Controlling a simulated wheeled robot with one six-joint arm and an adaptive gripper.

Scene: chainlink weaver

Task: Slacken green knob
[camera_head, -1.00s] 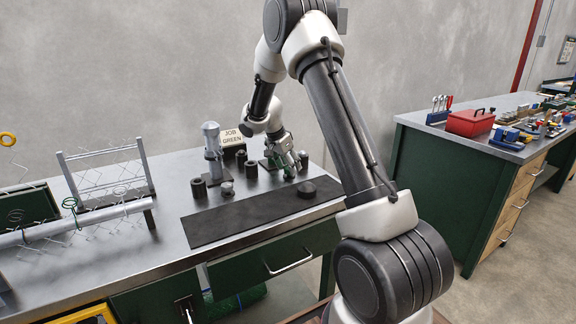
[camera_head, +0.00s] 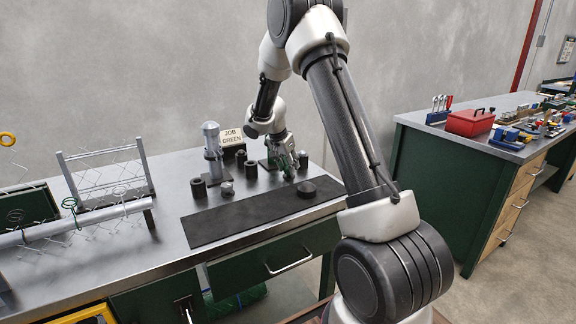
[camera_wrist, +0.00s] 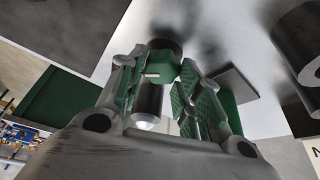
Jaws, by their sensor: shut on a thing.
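The green knob (camera_wrist: 163,66) shows in the wrist view between my fingertips. It has a pale mark on its side, a dark round part behind it and a grey cylinder in front of it. My gripper (camera_wrist: 158,82) is shut on the knob, with one finger to each side. In the head view my gripper (camera_head: 288,168) is low over the bench at the back edge of the black mat; the knob is mostly hidden there by the fingers.
A grey post (camera_head: 212,150), dark cylinders (camera_head: 198,188) and a sign reading JOB GREEN (camera_head: 231,137) stand left of my gripper. A black puck (camera_head: 307,191) lies on the black mat (camera_head: 235,222). A wire-mesh frame (camera_head: 105,180) stands at the left. The mat's middle is clear.

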